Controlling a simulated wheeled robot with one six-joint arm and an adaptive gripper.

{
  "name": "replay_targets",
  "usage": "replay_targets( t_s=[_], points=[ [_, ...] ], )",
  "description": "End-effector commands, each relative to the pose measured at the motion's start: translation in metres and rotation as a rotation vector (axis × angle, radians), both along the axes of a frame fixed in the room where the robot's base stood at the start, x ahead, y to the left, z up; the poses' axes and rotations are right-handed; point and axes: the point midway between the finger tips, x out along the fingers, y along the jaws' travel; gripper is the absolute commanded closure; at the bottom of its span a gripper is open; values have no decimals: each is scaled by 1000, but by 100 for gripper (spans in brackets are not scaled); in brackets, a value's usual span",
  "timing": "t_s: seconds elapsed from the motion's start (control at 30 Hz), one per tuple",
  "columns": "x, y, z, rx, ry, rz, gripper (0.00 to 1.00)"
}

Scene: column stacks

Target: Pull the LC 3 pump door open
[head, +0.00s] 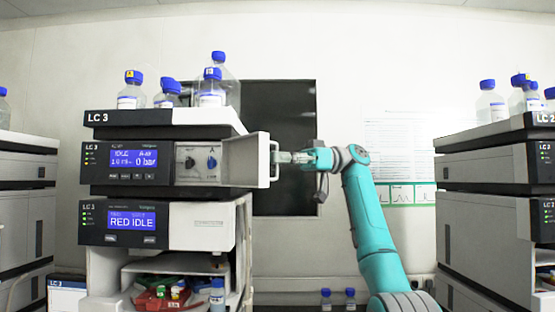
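The LC 3 stack stands left of centre, with its name on the top tray (160,119). Its pump module (128,177) has a lit blue display reading IDLE and 0 bar. The pump door (256,162) stands swung outward at the module's right side, showing the front panel with a blue knob and a dark knob (189,163).
Blue-capped bottles (209,92) stand on top of the stack. A lower module (203,227) reads RED IDLE, above an open bay with a red tray (165,300). Another stack (490,164) stands at the right. The wall between shows a dark panel (290,110).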

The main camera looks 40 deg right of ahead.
Motion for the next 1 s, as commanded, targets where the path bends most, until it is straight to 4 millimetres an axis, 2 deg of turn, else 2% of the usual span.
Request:
replay_targets(
  t_s=[0.2,0.4,0.6,1.0],
  points=[
    [-5,-33,0,0,3,-3,83],
    [-8,-57,0,0,2,-1,83],
    [-10,-67,-1,-1,2,1,83],
    [-10,-68,-1,-1,1,0,83]
  ],
)
